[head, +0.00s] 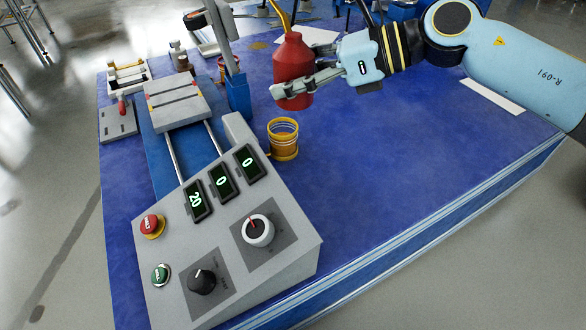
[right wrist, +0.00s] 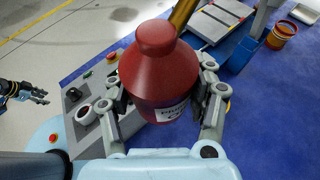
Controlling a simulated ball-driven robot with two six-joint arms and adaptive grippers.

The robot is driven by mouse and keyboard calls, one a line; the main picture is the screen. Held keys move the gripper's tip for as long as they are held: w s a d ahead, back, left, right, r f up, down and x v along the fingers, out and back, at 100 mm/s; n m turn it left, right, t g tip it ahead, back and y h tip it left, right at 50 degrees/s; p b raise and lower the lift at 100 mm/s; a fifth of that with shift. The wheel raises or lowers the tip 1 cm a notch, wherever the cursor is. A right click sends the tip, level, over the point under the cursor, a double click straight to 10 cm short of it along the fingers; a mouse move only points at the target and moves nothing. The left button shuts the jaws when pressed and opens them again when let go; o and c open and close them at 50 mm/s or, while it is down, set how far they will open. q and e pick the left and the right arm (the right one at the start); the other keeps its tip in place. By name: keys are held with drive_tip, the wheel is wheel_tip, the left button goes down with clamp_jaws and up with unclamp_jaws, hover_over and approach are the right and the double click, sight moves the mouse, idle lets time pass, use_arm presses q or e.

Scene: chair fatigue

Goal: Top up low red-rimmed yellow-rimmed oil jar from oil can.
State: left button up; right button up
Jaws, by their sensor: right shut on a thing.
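The red oil can (head: 291,62) is upright above the blue table, with a yellow spout at its top. My right gripper (head: 290,92) is shut around its body; the right wrist view shows the can (right wrist: 158,75) between both fingers, its label partly hidden. The yellow-rimmed jar (head: 284,140) stands on the table below and left of the can, apart from it. The red-rimmed jar (head: 221,70) stands farther back, partly hidden by a grey upright; it also shows in the right wrist view (right wrist: 281,36). My left gripper (right wrist: 36,94) shows there with fingers apart, empty.
A grey control console (head: 225,235) with displays, knobs and buttons fills the front left. A test rig with a grey plate (head: 178,100) and a blue post base (head: 238,95) stands behind it. The table (head: 400,165) is clear on the right, apart from a white sheet (head: 493,96).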

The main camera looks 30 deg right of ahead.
drive_tip(key=shift+m+h, duration=0.6)
drive_tip(key=shift+m, duration=0.3)
drive_tip(key=f+b, duration=0.2)
drive_tip(key=f, duration=0.4)
drive_tip(key=w+d+f+b, duration=0.1)
drive_tip(key=f+b, duration=0.2)
drive_tip(key=f, duration=0.2)
drive_tip(key=w+d+f+b, duration=0.1)
drive_tip(key=f+b, duration=0.2)
drive_tip(key=f, duration=0.3)
drive_tip(key=shift+w+d+f, duration=0.1)
drive_tip(key=shift+d+f, duration=0.05)
drive_tip(key=shift+f, duration=0.15)
drive_tip(key=shift+f+b, duration=0.1)
drive_tip(key=shift+b, duration=0.2)
use_arm(q)
drive_tip(key=w+d+r+t, duration=0.1)
drive_tip(key=w+d+r, duration=0.1)
drive_tip(key=w+r, duration=0.4)
wheel_tip(320, 180, up, 4)
drive_tip(key=shift+d+f, duration=0.1)
drive_tip(key=shift+d, duration=0.25)
drive_tip(key=shift+s+f, duration=0.15)
